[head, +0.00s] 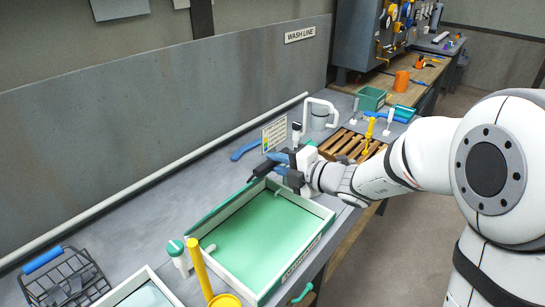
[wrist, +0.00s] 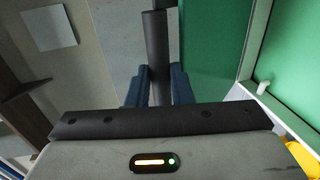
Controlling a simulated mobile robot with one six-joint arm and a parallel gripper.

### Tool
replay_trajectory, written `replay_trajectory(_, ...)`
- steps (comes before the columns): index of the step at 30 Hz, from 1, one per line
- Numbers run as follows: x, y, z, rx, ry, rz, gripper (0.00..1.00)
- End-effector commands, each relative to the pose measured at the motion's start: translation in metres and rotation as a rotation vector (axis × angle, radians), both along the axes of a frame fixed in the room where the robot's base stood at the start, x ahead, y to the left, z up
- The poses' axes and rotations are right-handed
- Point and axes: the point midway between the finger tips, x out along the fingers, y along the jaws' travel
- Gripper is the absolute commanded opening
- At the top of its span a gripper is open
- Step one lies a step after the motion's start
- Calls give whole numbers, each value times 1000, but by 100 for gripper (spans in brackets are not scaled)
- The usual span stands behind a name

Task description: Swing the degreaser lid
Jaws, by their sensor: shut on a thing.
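The degreaser tank (head: 316,244) is a white-rimmed, labelled box on the bench, with a flat green inside. A dark green panel (head: 222,209) runs along its back left edge; it looks like the lid, seen nearly edge-on. My gripper (head: 277,164) is at the tank's far corner. In the wrist view, my gripper (wrist: 157,85) has its blue fingers either side of a dark round bar (wrist: 154,40) and is shut on it. The bar looks like the lid handle. A green panel (wrist: 208,40) lies beside the bar. The fingers partly hide the bar's lower end.
A yellow-handled tool (head: 200,268) and a green-topped white post (head: 177,254) stand near the tank's left corner. A wire basket (head: 68,281) is at the lower left. A grey wall rises behind.

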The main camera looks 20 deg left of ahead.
Motion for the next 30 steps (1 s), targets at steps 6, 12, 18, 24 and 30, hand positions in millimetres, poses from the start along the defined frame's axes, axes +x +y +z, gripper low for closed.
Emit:
replay_trajectory(6,-9,-19,-24,-14,13,0,0)
replay_trajectory(12,-15,-31,-32,-12,10,1,0)
replay_trajectory(18,-16,-33,-31,-10,8,2,0)
replay_trajectory(24,-15,-34,-32,-8,6,2,0)
replay_trajectory(30,-19,-45,-48,-7,8,-2,0)
